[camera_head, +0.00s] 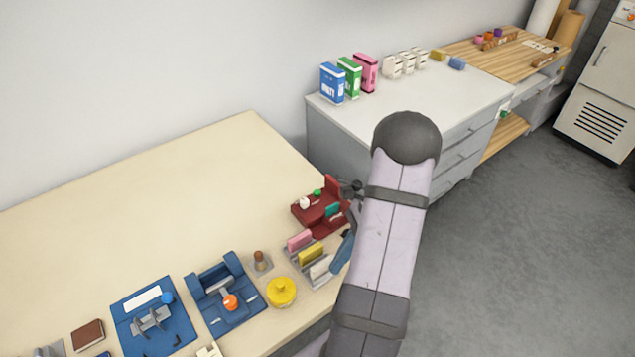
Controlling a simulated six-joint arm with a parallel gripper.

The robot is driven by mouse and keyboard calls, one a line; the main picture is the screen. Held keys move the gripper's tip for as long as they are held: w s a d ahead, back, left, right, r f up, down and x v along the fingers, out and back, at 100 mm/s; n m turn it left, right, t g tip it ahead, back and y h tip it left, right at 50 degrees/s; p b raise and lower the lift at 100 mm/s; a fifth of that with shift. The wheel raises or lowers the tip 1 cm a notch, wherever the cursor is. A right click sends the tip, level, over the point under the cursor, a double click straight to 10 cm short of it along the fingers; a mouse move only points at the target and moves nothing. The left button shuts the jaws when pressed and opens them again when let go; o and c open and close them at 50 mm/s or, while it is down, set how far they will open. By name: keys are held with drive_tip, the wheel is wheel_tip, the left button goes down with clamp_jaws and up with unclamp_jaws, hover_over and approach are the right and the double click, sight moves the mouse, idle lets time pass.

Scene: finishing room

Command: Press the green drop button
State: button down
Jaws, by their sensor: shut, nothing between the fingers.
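A dark red device (309,216) stands near the right edge of the cream table. A small green button (317,192) sits on top of it, with a white knob (304,203) just to its left. A teal-green piece (333,210) shows at the device's front right. My gripper (350,188) shows as a small dark shape at the device's right side, partly hidden behind my arm. It is shut and empty, to the right of the green button and apart from it in the picture. Its height above the device is hard to judge.
In front of the device is a rack of coloured cards (310,255). A yellow round lidded pot (282,292), a small wooden-knobbed stamp (260,261) and blue tools (222,290) stand nearby. The table's back left is clear. A white cabinet (420,100) with boxes stands behind.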

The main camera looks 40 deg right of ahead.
drive_tip(key=w+d+r+t+h, duration=0.1)
drive_tip(key=w+d+r+t, duration=0.15)
drive_tip(key=w, duration=0.45)
drive_tip(key=w+d+r+t+h, duration=0.1)
drive_tip(key=w+d+t, duration=0.15)
drive_tip(key=w, duration=0.45)
wheel_tip(320, 180, up, 5)
drive_tip(key=t+h+p, duration=0.1)
drive_tip(key=t+h, duration=0.3)
drive_tip(key=t, duration=0.1)
hover_over(317, 193)
drive_tip(key=shift+s+d, duration=0.3)
drive_tip(key=shift+s, duration=0.15)
wheel_tip(317, 193, down, 7)
drive_tip(key=b, duration=0.5)
drive_tip(key=shift+f, duration=0.2)
drive_tip(key=shift+f+b, duration=0.7)
drive_tip(key=shift+b, duration=0.2)
drive_tip(key=shift+f+b, duration=0.2)
drive_tip(key=shift+b, duration=0.1)
drive_tip(key=shift+f, duration=0.2)
